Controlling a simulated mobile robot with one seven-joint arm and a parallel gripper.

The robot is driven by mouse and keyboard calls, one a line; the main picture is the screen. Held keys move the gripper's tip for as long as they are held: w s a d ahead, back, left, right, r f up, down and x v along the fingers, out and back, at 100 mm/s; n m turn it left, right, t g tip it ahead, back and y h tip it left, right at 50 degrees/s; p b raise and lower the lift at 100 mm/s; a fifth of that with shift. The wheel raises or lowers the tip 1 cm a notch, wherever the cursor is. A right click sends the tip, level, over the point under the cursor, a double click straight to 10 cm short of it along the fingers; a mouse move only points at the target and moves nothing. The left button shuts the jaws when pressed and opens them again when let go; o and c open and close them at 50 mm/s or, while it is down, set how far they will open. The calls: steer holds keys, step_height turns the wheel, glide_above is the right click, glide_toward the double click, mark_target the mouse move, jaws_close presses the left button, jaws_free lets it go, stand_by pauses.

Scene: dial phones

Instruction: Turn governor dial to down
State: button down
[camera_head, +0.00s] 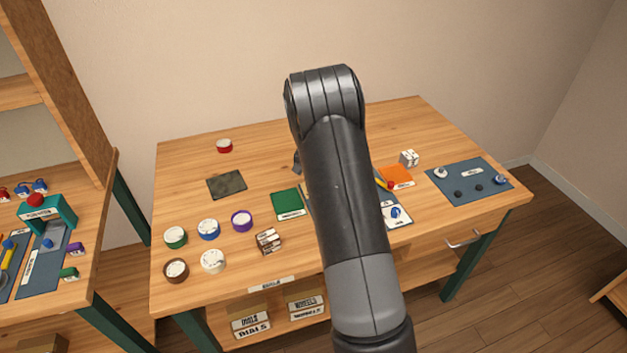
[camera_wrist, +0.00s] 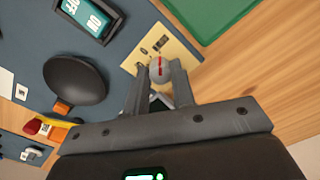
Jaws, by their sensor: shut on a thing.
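In the wrist view my gripper (camera_wrist: 160,80) is shut on a small grey-white dial (camera_wrist: 158,73) with a red line across its top. I take this to be the governor dial. The red line runs roughly up and down in that view. The dial sits on a pale yellow plate (camera_wrist: 172,47) with small dark markings, too small to read. The fingers stand on either side of the dial. In the head view my arm hides the gripper and the dial.
A green mat (camera_head: 288,203) lies left of my arm. Several round dials, including a purple-rimmed one (camera_head: 242,220), stand at the table's left.

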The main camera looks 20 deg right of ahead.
steer(key=c, duration=1.2)
jaws_free()
step_height(320, 180, up, 11)
steer(key=shift+f, duration=0.1)
